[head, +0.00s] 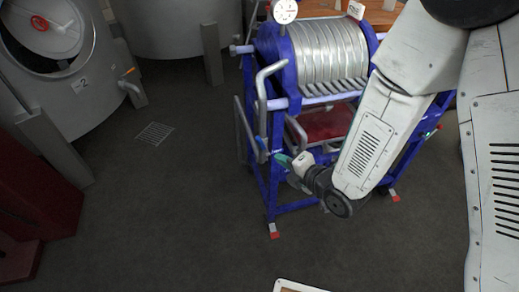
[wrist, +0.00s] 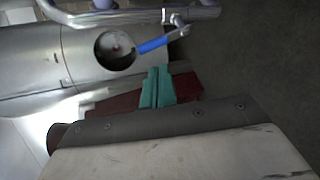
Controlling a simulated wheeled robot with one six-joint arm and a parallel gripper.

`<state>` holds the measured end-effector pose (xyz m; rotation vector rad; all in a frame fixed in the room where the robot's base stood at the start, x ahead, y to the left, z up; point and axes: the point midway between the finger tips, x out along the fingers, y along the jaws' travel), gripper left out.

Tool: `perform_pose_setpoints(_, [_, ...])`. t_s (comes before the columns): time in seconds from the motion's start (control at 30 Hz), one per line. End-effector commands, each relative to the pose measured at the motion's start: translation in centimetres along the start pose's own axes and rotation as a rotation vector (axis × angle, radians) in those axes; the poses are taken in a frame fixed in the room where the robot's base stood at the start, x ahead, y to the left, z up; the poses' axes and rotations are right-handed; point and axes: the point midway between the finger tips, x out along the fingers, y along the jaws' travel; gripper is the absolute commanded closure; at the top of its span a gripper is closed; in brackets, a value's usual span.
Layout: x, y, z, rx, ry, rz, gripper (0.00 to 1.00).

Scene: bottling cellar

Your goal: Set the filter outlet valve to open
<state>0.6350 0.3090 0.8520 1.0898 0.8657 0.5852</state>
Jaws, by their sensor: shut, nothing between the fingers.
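The filter (head: 325,50) has a blue frame and a stack of pale metal plates. A bent metal outlet pipe (head: 262,95) runs down its left front. A valve with a blue lever handle (head: 262,148) sits near the pipe's lower end. In the wrist view the blue handle (wrist: 152,45) slants down-left from the valve body (wrist: 180,27), at an angle to the metal pipe (wrist: 125,17). My gripper (head: 280,157) is just right of the handle, its teal fingers together and empty. In the wrist view the fingertips (wrist: 157,72) are just below the handle; I cannot tell whether they touch it.
A red tray (head: 325,123) lies inside the filter frame. A gauge (head: 285,11) tops the filter. A steel tank (head: 60,60) marked 2 with an orange-handled valve (head: 130,72) stands left. A floor drain (head: 155,133) lies between them. The floor (head: 165,220) at front left is clear.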

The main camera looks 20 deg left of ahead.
Motion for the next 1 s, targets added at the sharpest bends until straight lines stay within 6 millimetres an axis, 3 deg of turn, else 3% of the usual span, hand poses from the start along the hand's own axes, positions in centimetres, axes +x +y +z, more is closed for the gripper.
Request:
perform_pose_setpoints(0.03, [0.3, -0.6, -1.6, -0.040, 0.026, 0.035, 1.00])
perform_pose_setpoints(0.1, [0.5, -0.8, -2.9, -0.087, 0.044, 0.084, 1.00])
perform_pose_setpoints(0.3, [0.9, -0.8, -4.5, -0.142, 0.060, 0.145, 1.00])
perform_pose_setpoints(0.47, [3.1, -0.4, -4.6, -0.146, 0.061, 0.149, 1.00])
perform_pose_setpoints(0.83, [10.7, 0.6, -5.1, -0.143, 0.059, 0.148, 1.00])
perform_pose_setpoints(1.0, [9.6, 0.8, -2.2, -0.142, 0.054, 0.146, 1.00])
